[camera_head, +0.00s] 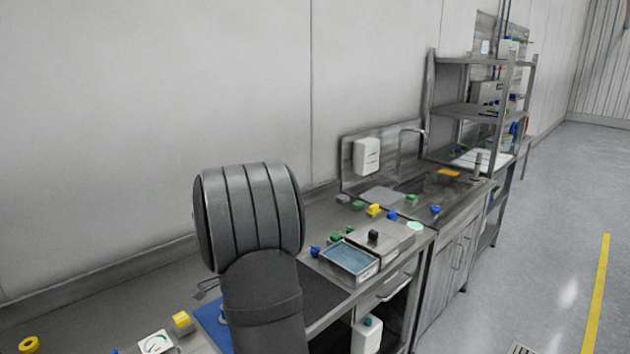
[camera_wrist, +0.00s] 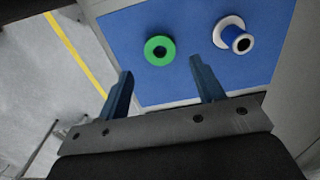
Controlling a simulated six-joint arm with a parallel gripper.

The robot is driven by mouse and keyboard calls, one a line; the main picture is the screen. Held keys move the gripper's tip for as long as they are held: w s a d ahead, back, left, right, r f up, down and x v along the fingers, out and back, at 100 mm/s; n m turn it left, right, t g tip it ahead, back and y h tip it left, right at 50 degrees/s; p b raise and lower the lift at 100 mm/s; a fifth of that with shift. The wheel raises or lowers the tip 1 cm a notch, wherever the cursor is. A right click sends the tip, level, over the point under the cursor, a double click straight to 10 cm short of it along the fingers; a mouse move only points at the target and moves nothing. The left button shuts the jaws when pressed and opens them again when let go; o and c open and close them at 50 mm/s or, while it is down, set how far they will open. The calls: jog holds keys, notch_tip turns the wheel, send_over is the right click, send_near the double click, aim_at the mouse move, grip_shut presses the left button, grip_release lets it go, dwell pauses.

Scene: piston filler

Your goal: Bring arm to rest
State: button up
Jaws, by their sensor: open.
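My gripper (camera_wrist: 161,67) is open and empty in the wrist view, its two blue-grey fingers spread apart. It points toward a blue mat (camera_wrist: 180,85). On the mat, a green ring-shaped part (camera_wrist: 149,49) shows just beyond the space between the fingertips. A blue and white flanged part (camera_wrist: 241,40) stands to its right. Neither part is between the fingers. In the head view my arm rises at the front and hides most of the gripper and part of the blue mat (camera_head: 206,318).
A tray of bluish liquid (camera_head: 348,257) and several small coloured parts sit on the steel counter right of my arm. A sink and shelf (camera_head: 470,108) stand farther back. The right-hand floor is clear.

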notch_tip(320, 180, down, 6)
jog(key=shift+r, duration=2.1)
